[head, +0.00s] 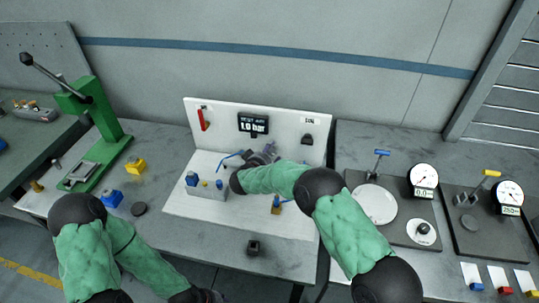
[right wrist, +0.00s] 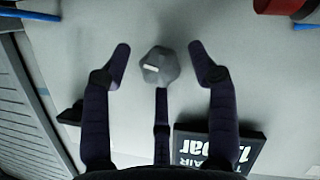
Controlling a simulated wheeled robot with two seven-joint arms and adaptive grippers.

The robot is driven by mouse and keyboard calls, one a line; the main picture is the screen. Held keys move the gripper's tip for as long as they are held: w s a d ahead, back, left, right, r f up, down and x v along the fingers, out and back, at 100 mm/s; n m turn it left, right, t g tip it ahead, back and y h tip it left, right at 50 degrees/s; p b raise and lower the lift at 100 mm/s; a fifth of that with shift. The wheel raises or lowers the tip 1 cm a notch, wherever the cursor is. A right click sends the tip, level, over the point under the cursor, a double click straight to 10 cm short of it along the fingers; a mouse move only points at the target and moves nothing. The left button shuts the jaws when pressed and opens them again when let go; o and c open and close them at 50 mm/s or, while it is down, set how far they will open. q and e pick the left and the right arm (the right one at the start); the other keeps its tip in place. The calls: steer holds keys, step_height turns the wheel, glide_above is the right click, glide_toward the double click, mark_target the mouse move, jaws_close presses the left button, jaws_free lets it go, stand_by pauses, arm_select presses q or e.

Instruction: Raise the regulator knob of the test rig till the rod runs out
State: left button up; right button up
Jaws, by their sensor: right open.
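The test rig is a white board (head: 300,140) with a white base plate, and its dark display (head: 253,124) reads 1.0 bar. The grey faceted regulator knob (right wrist: 160,66), with a pale mark, shows in the right wrist view. My right gripper (right wrist: 160,62) is open, its dark fingers on both sides of the knob with gaps left. In the head view my right gripper (head: 263,155) is in front of the board below the display and hides the knob. No rod can be made out. My left gripper (head: 208,296) is partly cut off at the bottom edge, its fingers unclear.
A red handle (head: 204,118) is on the board. A green press (head: 95,125) stands left, dial gauges (head: 424,177) right.

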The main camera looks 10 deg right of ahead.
steer(key=c, duration=1.1)
steer(key=shift+s+r+m+p, duration=0.1)
steer(key=shift+m+p, duration=0.3)
steer(key=shift+p, duration=0.1)
steer(key=shift+d+m+y, duration=0.1)
steer(key=shift+m+y, duration=0.6)
steer(key=o, duration=1.1)
